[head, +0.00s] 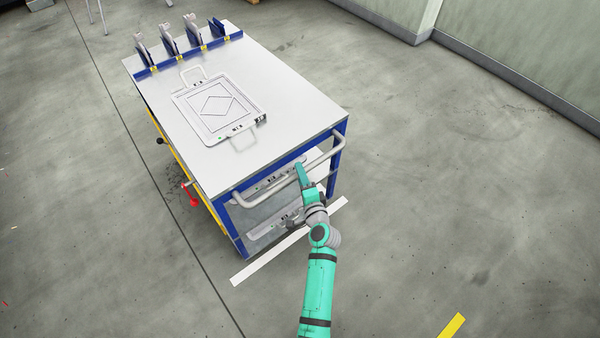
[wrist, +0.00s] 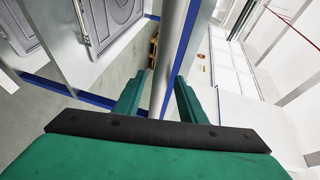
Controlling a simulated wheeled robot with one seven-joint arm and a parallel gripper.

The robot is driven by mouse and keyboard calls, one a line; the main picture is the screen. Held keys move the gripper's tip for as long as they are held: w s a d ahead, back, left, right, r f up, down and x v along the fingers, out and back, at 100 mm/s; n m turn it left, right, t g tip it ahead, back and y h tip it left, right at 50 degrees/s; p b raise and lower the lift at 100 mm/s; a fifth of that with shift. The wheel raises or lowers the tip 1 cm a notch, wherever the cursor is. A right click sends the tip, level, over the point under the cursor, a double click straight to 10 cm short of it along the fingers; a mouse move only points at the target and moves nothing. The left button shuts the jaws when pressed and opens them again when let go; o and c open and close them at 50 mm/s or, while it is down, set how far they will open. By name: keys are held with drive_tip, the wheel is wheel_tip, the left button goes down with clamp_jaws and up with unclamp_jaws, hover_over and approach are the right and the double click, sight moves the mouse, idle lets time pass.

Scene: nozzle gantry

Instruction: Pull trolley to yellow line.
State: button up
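The trolley (head: 285,113) has a grey top, a blue frame and lower shelves, and stands left of centre in the head view. Its grey tubular handle (head: 250,198) runs along the near end. My gripper (head: 302,175) is at this handle, right of its middle. In the wrist view the handle bar (wrist: 172,50) runs between the two fingers of my gripper (wrist: 160,88). The fingers stand apart, with a small gap to the bar at the left one. A short piece of yellow line (head: 452,325) shows on the floor at the bottom right, nearer than the trolley.
A white line (head: 255,264) lies on the floor under the trolley's near end. A flat framed plate (head: 218,105) and a blue rack (head: 190,50) with upright pieces are on the trolley top. A red lever (head: 191,196) is at its left side. The floor on the right is clear up to the wall.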

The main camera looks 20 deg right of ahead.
drive_tip(key=shift+w+f, duration=0.15)
drive_tip(key=shift+w, duration=0.5)
clamp_jaws()
drive_tip(key=shift+s, duration=0.1)
